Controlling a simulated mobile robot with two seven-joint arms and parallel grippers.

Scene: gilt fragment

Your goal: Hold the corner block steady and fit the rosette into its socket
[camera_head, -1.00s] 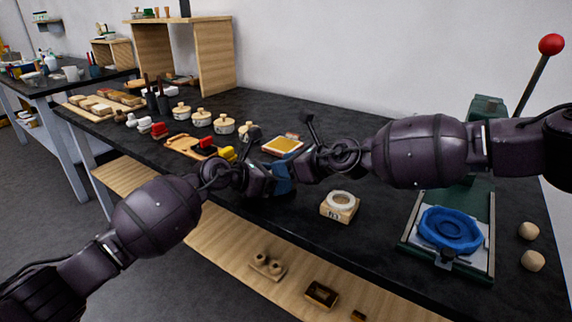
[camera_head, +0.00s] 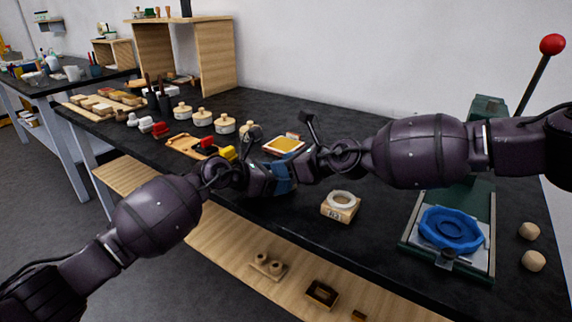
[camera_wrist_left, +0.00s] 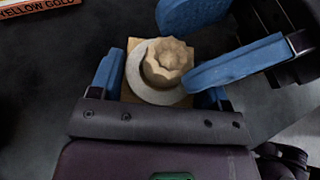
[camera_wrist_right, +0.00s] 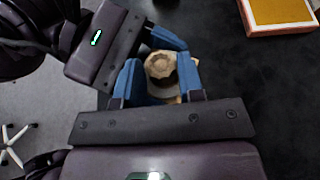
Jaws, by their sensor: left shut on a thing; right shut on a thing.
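My left gripper (camera_wrist_left: 160,95) is shut on the pale square corner block (camera_wrist_left: 133,46), with a blue finger on either side. A whitish ring (camera_wrist_left: 139,84) lies on the block's top. The rosette (camera_wrist_left: 168,60), a small tan fluted piece, is over the ring, off its middle towards the upper right. My right gripper (camera_wrist_right: 160,78) is shut on the rosette (camera_wrist_right: 160,64), seen between its blue fingers. I cannot tell whether the rosette touches the socket, which is hidden beneath it. In the head view both grippers meet over the table's front edge, and the arms hide block and rosette.
Another block with a white ring (camera_head: 341,201) stands on the dark table (camera_head: 375,238). A green press (camera_head: 491,215) with a blue round piece (camera_head: 450,230) is at the right. An orange-yellow pad (camera_head: 284,145) lies behind the grippers. Lidded pots and brushes stand left.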

